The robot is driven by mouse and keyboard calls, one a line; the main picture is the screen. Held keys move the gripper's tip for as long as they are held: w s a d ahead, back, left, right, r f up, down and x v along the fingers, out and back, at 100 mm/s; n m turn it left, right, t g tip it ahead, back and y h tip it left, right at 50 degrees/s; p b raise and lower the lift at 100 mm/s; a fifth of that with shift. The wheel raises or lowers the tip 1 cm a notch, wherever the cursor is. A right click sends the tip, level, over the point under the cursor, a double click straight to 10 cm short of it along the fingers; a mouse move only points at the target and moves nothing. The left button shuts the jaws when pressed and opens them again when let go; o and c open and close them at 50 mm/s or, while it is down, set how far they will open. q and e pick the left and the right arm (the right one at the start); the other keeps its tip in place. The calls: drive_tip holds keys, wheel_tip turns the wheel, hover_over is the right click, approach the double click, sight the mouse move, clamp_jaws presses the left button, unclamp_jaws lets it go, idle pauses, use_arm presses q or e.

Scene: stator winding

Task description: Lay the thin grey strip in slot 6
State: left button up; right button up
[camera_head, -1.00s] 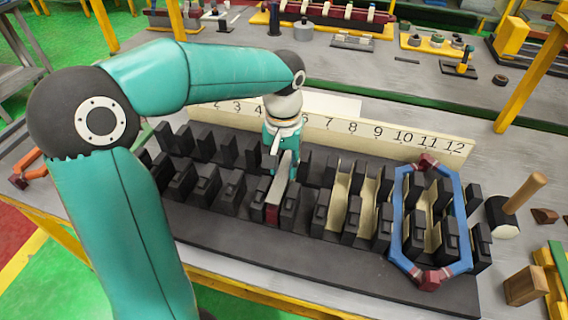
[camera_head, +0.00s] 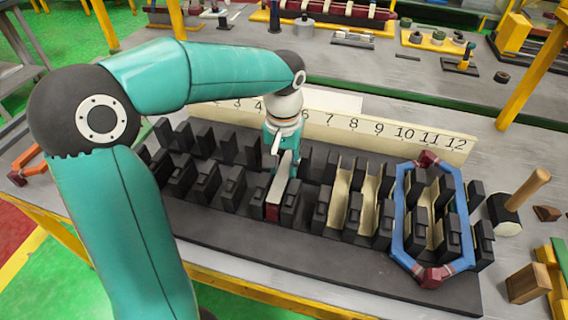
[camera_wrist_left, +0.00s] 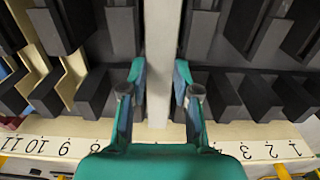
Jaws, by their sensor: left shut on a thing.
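A thin grey strip (camera_head: 279,187) with a dark red end at its front stands between two rows of black teeth on the dark stator block (camera_head: 330,262). My left gripper (camera_head: 283,150) is shut on the strip from above. In the left wrist view the strip (camera_wrist_left: 158,60) runs straight away between the fingers of my left gripper (camera_wrist_left: 160,92). The number strip (camera_head: 385,138) runs along the back. The gripper covers part of its numbers, and the grey strip lines up near 6. How deep the strip sits cannot be told. My right gripper is not in view.
A blue coil with red-brown ends (camera_head: 399,225) sits around teeth at the right. Cream liners (camera_head: 342,200) line several slots. A mallet (camera_head: 520,203) and a wooden block (camera_head: 527,283) are right of the block.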

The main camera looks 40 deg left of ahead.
sight(284, 171)
use_arm(q)
drive_tip(key=shift+f+b, duration=0.3)
drive_tip(key=shift+f, duration=0.15)
drive_tip(key=o, duration=1.1)
drive_tip(key=shift+r, duration=0.15)
drive_tip(key=shift+r+p, duration=0.7)
drive_tip(key=shift+r, duration=0.1)
wheel_tip(284, 171, up, 7)
drive_tip(key=p, duration=0.6)
drive_tip(key=shift+r, duration=0.15)
